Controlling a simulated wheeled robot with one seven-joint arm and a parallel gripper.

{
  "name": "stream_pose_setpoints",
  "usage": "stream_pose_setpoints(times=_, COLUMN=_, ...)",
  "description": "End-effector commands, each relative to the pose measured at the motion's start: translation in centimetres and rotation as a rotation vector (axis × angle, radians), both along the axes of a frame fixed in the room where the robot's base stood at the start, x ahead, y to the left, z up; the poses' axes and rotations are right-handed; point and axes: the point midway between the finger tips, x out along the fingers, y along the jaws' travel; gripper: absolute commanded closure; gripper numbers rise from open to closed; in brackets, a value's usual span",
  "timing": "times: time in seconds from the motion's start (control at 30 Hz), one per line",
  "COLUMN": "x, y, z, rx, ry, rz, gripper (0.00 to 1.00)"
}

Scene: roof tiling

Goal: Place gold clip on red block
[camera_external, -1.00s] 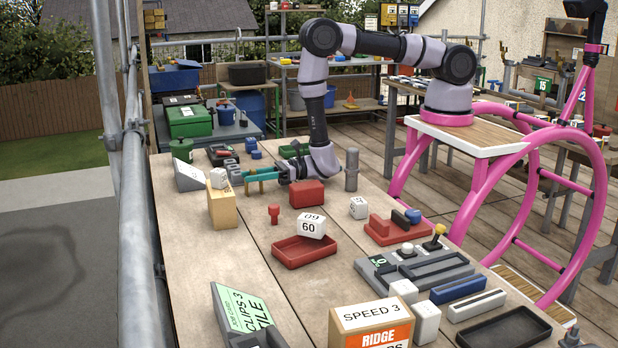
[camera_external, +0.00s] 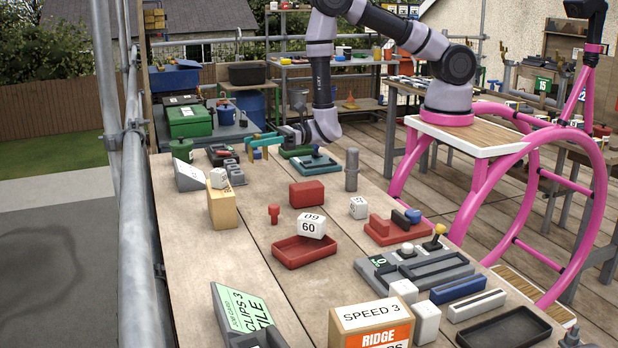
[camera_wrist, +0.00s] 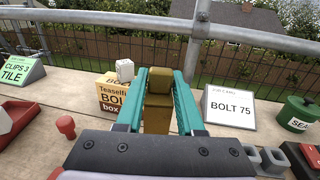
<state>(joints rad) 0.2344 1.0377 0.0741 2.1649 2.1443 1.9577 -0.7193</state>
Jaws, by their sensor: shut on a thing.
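My gripper (camera_external: 262,143), with teal fingers, is raised above the far part of the bench. In the wrist view, my gripper (camera_wrist: 158,85) is shut on the gold clip (camera_wrist: 157,108), a gold-brown piece hanging between the fingers. In the external view the clip is small and mostly hidden by the fingers. The red block (camera_external: 307,194) lies on the bench, nearer the camera and to the right of my gripper. Nothing rests on its top. I cannot pick out the red block in the wrist view.
A tan box (camera_external: 222,206) with a white cube (camera_external: 218,178) on it stands at the left.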

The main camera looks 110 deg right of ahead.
Motion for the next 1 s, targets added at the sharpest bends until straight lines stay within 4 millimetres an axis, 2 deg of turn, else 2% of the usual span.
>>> stream_pose_setpoints(times=0.2, x=-4.5, y=5.3, z=2.9, rx=0.000, ry=0.001, rz=0.319, gripper=1.00)
stream_pose_setpoints(times=0.3, x=-7.0, y=7.2, z=3.9, rx=0.000, ry=0.001, rz=0.447, gripper=1.00)
stream_pose_setpoints(times=0.5, x=-10.4, y=9.4, z=4.9, rx=0.002, ry=0.000, rz=0.602, gripper=1.00)
stream_pose_setpoints(times=0.57, x=-10.7, y=9.6, z=4.4, rx=0.004, ry=0.001, rz=0.619, gripper=1.00)
stream_pose_setpoints(times=0.8, x=-10.9, y=9.7, z=0.3, rx=0.004, ry=0.001, rz=0.626, gripper=1.00)
stream_pose_setpoints(times=1.0, x=-10.9, y=9.7, z=-1.8, rx=0.004, ry=0.001, rz=0.624, gripper=1.00)
